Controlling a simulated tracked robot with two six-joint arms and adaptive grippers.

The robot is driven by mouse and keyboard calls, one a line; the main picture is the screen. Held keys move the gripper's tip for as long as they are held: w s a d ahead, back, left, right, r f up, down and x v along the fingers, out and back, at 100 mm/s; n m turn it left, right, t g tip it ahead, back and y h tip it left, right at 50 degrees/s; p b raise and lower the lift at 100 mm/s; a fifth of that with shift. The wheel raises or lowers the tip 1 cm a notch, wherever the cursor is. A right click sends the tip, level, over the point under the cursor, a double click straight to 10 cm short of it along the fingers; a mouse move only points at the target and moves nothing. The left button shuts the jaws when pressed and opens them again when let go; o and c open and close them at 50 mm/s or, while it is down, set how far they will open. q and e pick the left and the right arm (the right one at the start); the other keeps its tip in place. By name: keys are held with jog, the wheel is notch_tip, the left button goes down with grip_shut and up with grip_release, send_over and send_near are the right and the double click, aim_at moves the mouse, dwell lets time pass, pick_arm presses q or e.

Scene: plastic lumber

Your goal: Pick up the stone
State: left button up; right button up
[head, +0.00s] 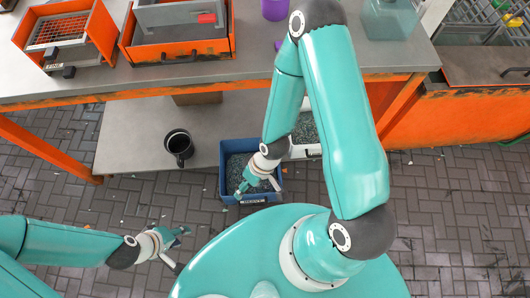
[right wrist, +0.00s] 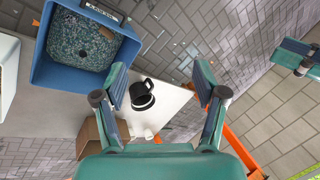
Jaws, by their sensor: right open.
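A blue bin (right wrist: 52,76) filled with blue-grey flakes is at the upper left of the right wrist view. A brownish lump (right wrist: 93,31) lies on the flakes; it may be the stone, but I cannot tell for sure. In the head view the bin (head: 225,186) stands by the low shelf, partly hidden by my right arm, and no stone can be made out. My right gripper (head: 259,185) is over the bin's front part. In the right wrist view the gripper (right wrist: 161,84) is open and empty. My left gripper (head: 181,245) is left of the bin, over the floor; its jaws are unclear.
A black mug (head: 179,146) stands on the grey low shelf (head: 128,140); a pale bin (head: 306,128) is right of the blue bin. Orange machines (head: 70,38) and a purple cup (head: 274,9) are on the bench above.

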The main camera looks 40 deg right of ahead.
notch_tip(320, 180, down, 11)
jog(key=n+g+b, duration=0.1)
jog(key=n+b, duration=0.9)
jog(key=n, duration=0.1)
jog(key=n+h+b, duration=0.5)
jog(key=n+b, duration=1.6)
jog(key=b, duration=0.1)
send_over(267, 187)
jog(key=shift+t, duration=0.3)
notch_tip(267, 187, down, 27)
jog(key=shift+f+b, duration=1.7)
jog(key=shift+f, duration=1.45)
jog(key=shift+r, duration=0.1)
jog(key=c, duration=1.2)
jog(key=shift+c, duration=0.2)
